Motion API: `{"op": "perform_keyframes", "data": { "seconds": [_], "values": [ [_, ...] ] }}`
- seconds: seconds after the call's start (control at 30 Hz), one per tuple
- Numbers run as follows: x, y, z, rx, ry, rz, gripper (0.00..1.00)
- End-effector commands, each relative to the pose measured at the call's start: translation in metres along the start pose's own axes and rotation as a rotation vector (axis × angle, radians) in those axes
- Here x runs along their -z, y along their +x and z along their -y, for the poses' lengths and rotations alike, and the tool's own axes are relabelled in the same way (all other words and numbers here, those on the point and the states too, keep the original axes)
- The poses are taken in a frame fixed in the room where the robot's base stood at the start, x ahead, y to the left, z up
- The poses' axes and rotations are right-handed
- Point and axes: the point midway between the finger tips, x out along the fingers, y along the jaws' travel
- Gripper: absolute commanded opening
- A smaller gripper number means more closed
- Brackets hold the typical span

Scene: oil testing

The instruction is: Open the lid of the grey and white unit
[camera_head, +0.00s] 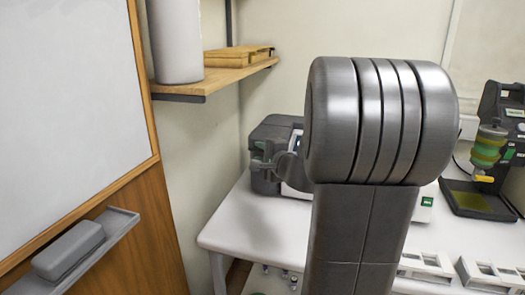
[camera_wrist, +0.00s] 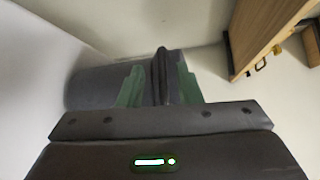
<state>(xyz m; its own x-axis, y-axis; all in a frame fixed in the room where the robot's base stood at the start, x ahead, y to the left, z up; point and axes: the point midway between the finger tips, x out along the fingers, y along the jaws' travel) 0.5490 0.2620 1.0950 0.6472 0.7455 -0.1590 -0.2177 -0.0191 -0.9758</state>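The grey and white unit (camera_head: 274,131) stands on the white table at the back left in the head view, partly hidden by my arm. Its dark lid looks down. My gripper (camera_head: 264,158) is at the unit's front left side. In the wrist view, the green fingers of my gripper (camera_wrist: 160,80) stand on either side of a narrow dark upright ridge on the dark grey unit (camera_wrist: 90,88). The fingers are apart, with a small gap at the left finger. I cannot tell whether the right finger touches the ridge.
The white table (camera_head: 240,222) has racks (camera_head: 426,266) at its front right. A dark device with a green and yellow part (camera_head: 488,150) stands at the far right. A wooden shelf (camera_head: 222,79) is on the wall above left. A whiteboard (camera_head: 65,110) is at the left.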

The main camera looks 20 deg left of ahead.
Motion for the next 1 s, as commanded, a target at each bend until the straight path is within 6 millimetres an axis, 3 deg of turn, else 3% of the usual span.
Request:
{"op": "perform_keyframes", "data": {
  "seconds": [0.2,0.53,0.7,1.0],
  "values": [
    [0.000,0.019,0.000,0.000,0.001,0.000,0.31],
    [0.000,0.021,0.000,0.001,0.000,-0.001,0.31],
    [0.000,0.021,0.000,0.000,0.000,0.000,0.00],
    [0.000,0.021,0.002,-0.002,0.003,0.000,0.00]
  ]
}}
